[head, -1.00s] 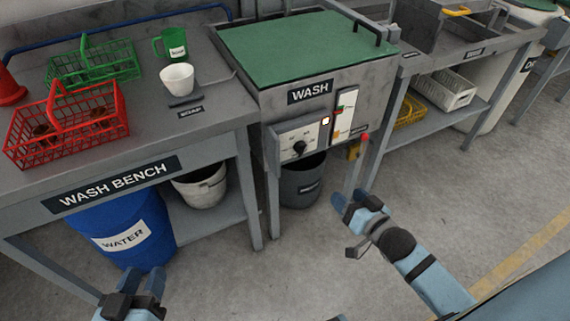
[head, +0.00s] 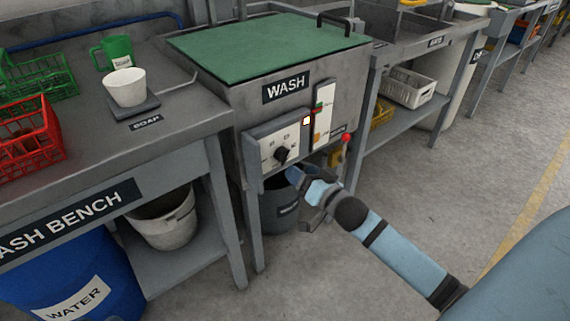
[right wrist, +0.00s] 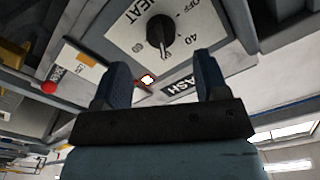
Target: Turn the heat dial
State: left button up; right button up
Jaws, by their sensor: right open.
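The heat dial (head: 281,154) is a black knob on a white panel on the front of the wash tank (head: 248,102). In the right wrist view the dial (right wrist: 160,32) shows close up, with HEAT, OFF and 40 printed around it. My right gripper (head: 302,178) is just right of and below the dial in the head view, apart from it. In the right wrist view its two fingers (right wrist: 162,82) are spread with nothing between them, and the dial lies beyond their tips. My left gripper is out of view.
A lit indicator (head: 306,120) and a red knob (head: 346,138) are right of the dial. A dark bin (head: 282,212) stands under the tank. The wash bench (head: 190,125) is at left, with a white cup (head: 125,88) on it. Open floor lies at front right.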

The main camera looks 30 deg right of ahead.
aim_at(286, 160)
jog(key=w, duration=0.2)
jog(key=w+b, duration=0.1)
jog(key=w, duration=0.3)
jog(key=shift+a+f+b, duration=0.1)
jog(key=shift+a+b, duration=0.15)
jog(key=shift+b, duration=0.05)
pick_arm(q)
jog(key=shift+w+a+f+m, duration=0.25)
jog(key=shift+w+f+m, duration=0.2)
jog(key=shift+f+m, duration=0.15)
pick_arm(e)
jog(key=shift+w, duration=0.6)
jog(key=shift+c, duration=0.2)
